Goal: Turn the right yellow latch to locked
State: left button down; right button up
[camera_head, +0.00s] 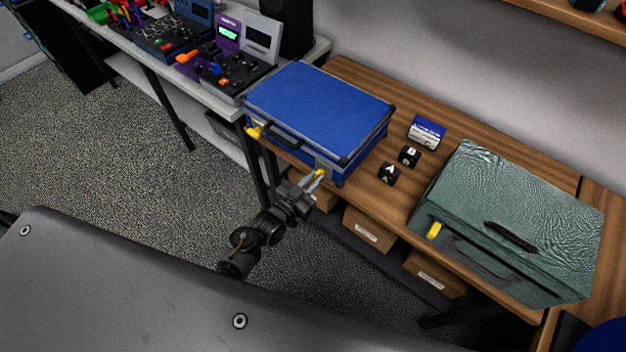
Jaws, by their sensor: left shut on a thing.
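A closed blue case (320,105) lies on the wooden bench, with a black handle (283,138) on its front. Its left yellow latch (254,132) sticks out at the front left corner. The right yellow latch (320,173) is at the front right, mostly covered by my left gripper (314,181). My left gripper reaches up from below and is shut on this right latch. How far the latch is turned cannot be told. My right gripper is not in view.
A green case (520,210) with a yellow latch (434,230) lies at the right. Two small black blocks (389,173) and a blue-white box (427,132) stand between the cases. Cardboard boxes (368,230) sit under the wooden bench (405,205). Devices fill the left table.

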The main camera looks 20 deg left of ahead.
pick_arm(q)
jog(key=shift+s+d+f+m+b, duration=0.15)
jog(key=shift+m+b, duration=0.35)
jog(key=shift+m, duration=3.8)
jog(key=shift+w+d+f+m+b, duration=0.15)
jog(key=shift+m+b, duration=0.3)
jog(key=shift+m, duration=3.85)
jog(key=shift+s+a, duration=0.1)
jog(key=c, duration=1.4)
grip_release()
jog(key=b+v, duration=0.2)
jog(key=v, duration=0.9)
